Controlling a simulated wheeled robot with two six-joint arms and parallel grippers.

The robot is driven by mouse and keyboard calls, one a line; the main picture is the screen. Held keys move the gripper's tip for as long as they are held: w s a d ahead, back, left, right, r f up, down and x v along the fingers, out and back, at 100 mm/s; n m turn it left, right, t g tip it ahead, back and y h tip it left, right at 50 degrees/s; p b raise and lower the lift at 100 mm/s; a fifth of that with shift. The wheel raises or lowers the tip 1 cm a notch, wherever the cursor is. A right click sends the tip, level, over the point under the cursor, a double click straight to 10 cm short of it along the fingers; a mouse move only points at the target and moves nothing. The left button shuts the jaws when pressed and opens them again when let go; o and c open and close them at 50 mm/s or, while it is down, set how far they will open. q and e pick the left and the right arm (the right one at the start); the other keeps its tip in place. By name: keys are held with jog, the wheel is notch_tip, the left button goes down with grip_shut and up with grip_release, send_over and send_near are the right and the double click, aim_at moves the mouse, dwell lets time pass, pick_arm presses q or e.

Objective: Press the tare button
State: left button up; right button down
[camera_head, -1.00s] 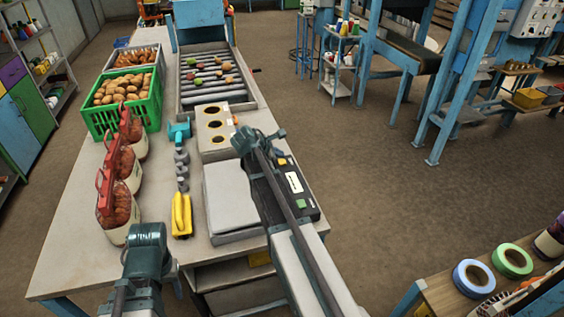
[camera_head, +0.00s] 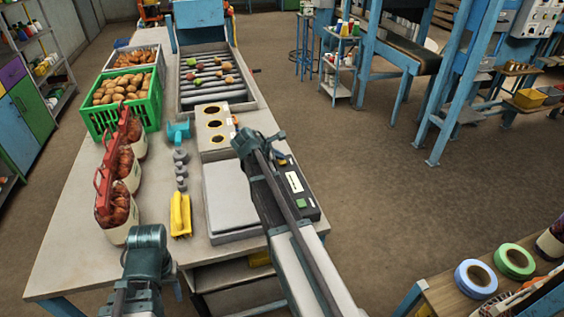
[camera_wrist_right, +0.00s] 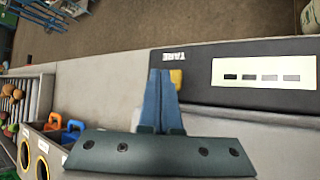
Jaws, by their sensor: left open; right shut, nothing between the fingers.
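The scale's dark panel (camera_head: 311,210) carries the yellow tare button (camera_head: 282,161), a pale display (camera_head: 294,182) and a green button (camera_head: 301,203). In the right wrist view the yellow button (camera_wrist_right: 176,78) shows beside the TARE label (camera_wrist_right: 174,56), partly hidden by my fingers. My right gripper (camera_wrist_right: 161,75) is shut and empty, its tips at or over the panel's edge next to the button. I cannot tell whether they touch. In the head view my right gripper (camera_head: 277,136) hangs around the panel's far end. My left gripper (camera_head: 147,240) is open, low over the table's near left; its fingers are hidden.
The scale's flat plate (camera_head: 229,195) lies left of the panel. A yellow tool (camera_head: 180,215), onion sacks with red tops (camera_head: 115,210) and a green crate (camera_head: 150,113) of potatoes stand further left. A box with round holes (camera_head: 203,140) and a roller conveyor (camera_head: 213,88) lie beyond.

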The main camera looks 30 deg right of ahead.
aim_at(279, 162)
jog(key=shift+f+b, duration=0.35)
dwell(0.6)
jog(key=shift+r+p, duration=0.9)
jog(key=shift+p, duration=0.05)
notch_tip(279, 162, up, 5)
jog(key=p, duration=0.5)
jog(key=shift+r, duration=0.1)
dwell(0.4)
